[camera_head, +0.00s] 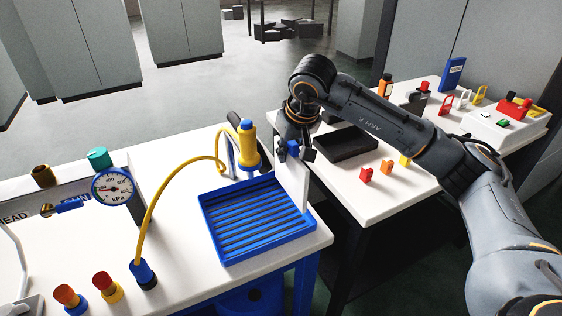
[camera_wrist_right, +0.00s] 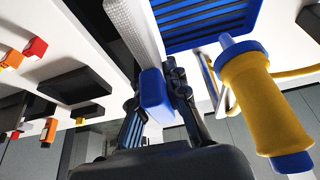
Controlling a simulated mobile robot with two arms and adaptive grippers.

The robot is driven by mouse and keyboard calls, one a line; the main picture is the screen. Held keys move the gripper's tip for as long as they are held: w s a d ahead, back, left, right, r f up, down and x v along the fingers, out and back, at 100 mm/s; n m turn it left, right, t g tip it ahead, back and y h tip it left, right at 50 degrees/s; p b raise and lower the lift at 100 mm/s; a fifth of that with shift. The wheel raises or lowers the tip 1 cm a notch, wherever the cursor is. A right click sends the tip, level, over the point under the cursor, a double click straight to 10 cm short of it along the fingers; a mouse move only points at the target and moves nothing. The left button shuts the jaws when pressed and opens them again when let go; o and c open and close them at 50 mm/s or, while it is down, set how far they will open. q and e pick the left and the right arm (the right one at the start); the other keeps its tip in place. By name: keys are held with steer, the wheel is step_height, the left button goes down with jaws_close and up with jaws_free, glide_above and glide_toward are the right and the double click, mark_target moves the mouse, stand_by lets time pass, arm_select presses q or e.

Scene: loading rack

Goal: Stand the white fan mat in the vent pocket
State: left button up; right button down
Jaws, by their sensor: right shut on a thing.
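The white fan mat (camera_head: 293,182) is a thin white panel with a blue grip block (camera_head: 293,148) at its top. My right gripper (camera_head: 296,150) is shut on that block and holds the mat roughly upright at the right edge of the blue slatted tray (camera_head: 210,222). Whether the mat's lower edge touches anything is unclear. In the right wrist view, the fingers (camera_wrist_right: 162,92) close around the blue block (camera_wrist_right: 155,90), and the white mat (camera_wrist_right: 135,25) extends away from it. I cannot tell which part is the vent pocket. My left gripper is not in view.
A yellow cylinder (camera_head: 247,148) with blue ends stands just left of my right gripper, near a metal frame (camera_head: 229,158). A yellow hose (camera_head: 160,187) curves left of the tray. A black tray (camera_head: 345,144) lies on the right table beyond a gap.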

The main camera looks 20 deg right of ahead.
mark_target(283, 166)
steer(key=shift+w+f, duration=1.1)
steer(key=shift+f, duration=0.15)
steer(key=shift+w+f+p, duration=0.2)
steer(key=shift+f+p, duration=0.1)
steer(key=shift+p, duration=0.05)
steer(key=f+p, duration=0.1)
steer(key=f, duration=0.2)
steer(key=shift+w+f+p, duration=0.1)
steer(key=shift+w+p, duration=0.1)
steer(key=shift+p, duration=0.1)
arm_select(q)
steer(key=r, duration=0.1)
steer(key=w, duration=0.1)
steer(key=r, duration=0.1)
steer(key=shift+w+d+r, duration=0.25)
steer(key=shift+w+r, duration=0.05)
arm_select(e)
steer(key=shift+f, duration=0.1)
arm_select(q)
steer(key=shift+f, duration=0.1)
arm_select(e)
steer(key=shift+f, duration=0.1)
steer(key=shift+f+b, duration=0.2)
steer(key=shift+b, duration=0.15)
steer(key=c, duration=1.3)
jaws_free()
steer(key=shift+r, duration=0.1)
steer(key=shift+c, duration=0.2)
